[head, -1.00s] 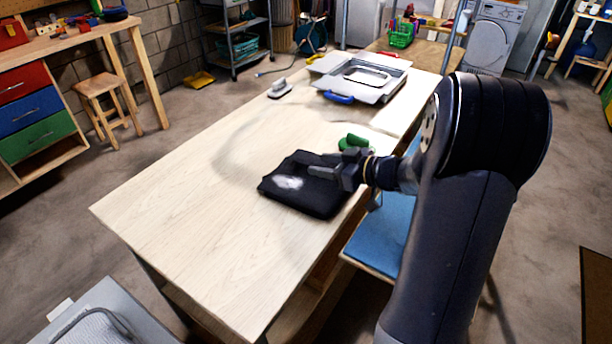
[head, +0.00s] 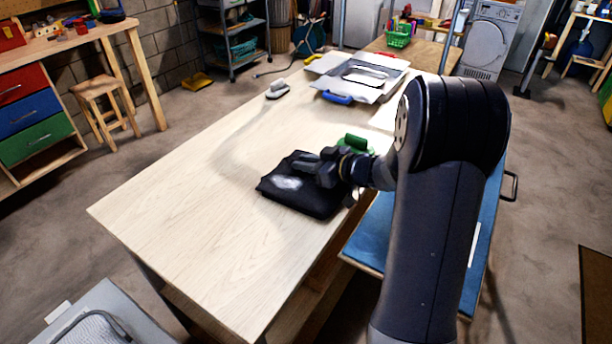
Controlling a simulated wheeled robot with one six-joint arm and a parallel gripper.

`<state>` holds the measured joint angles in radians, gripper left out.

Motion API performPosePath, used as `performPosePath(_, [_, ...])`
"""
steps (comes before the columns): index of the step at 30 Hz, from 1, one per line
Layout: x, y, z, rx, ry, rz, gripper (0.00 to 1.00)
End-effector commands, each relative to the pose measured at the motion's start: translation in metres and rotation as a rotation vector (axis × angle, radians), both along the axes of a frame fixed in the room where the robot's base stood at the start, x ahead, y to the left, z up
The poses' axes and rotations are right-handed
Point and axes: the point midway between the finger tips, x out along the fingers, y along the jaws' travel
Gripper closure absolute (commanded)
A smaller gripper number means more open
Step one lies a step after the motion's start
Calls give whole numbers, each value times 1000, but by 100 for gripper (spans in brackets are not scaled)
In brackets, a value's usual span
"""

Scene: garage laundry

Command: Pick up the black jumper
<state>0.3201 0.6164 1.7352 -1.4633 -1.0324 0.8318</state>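The black jumper (head: 308,196) lies folded flat on the pale wooden table, near its right edge, with a white patch (head: 287,183) on its upper face. My gripper (head: 302,163) is over the far part of the jumper, reaching in from the right. Its fingers point left and hide part of the cloth. The fingers are dark against the dark cloth, so I cannot tell whether they touch it or how far apart they are.
A green object (head: 354,142) sits just behind my gripper. An iron (head: 277,89) and a grey open case with a blue handle (head: 338,98) are farther back on the table (head: 190,210). The table's left and front are clear. A blue-topped surface (head: 366,240) lies below the right edge.

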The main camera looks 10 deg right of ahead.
Motion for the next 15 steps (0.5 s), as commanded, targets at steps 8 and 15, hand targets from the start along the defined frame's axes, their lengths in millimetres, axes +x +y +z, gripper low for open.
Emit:
performPosePath(8, [0,0,0,0,0,0,100])
performPosePath(15, [0,0,1,1,-2,0,100])
